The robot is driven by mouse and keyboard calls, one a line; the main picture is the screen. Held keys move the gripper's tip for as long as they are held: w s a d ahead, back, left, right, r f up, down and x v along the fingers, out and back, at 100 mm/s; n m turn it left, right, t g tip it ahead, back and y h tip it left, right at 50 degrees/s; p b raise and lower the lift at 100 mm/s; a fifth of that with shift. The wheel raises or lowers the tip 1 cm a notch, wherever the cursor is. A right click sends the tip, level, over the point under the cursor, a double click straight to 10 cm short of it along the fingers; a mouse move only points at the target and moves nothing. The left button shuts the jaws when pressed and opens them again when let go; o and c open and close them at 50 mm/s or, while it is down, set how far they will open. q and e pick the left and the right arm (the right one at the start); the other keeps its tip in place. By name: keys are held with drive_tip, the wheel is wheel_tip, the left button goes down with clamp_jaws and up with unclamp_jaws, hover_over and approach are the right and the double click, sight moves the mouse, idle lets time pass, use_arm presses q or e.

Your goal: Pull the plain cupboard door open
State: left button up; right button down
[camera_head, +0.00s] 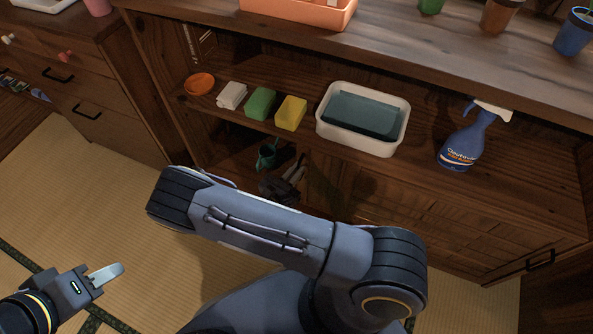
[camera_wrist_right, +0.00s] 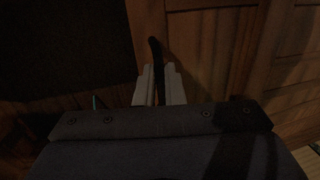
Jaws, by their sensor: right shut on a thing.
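The wooden cupboard door (camera_head: 340,188) is below the shelf, partly hidden behind my right arm. My right gripper (camera_head: 293,175) is at the door's left side, small and dim in the head view. In the wrist view its two pale fingers (camera_wrist_right: 160,88) are shut on a dark upright handle (camera_wrist_right: 155,52). I cannot tell whether the door stands slightly ajar. My left gripper (camera_head: 106,274) is low at the left, over the floor and away from the cupboard; only one finger shows clearly.
The shelf above holds an orange bowl (camera_head: 199,84), sponges (camera_head: 261,103), a white basin (camera_head: 362,148) and a blue spray bottle (camera_head: 467,138). A green watering can (camera_head: 267,155) is in the dark compartment left of the door. Tatami floor (camera_head: 95,190) is clear at left.

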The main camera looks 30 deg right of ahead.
drive_tip(key=shift+f, duration=0.1)
drive_tip(key=c, duration=1.8)
unclamp_jaws()
drive_tip(key=shift+a, duration=0.15)
drive_tip(key=p+v, duration=0.1)
drive_tip(key=v, duration=0.6)
drive_tip(key=shift+s+a+p, duration=0.25)
drive_tip(key=shift+a+p, duration=0.05)
drive_tip(key=shift+p, duration=0.1)
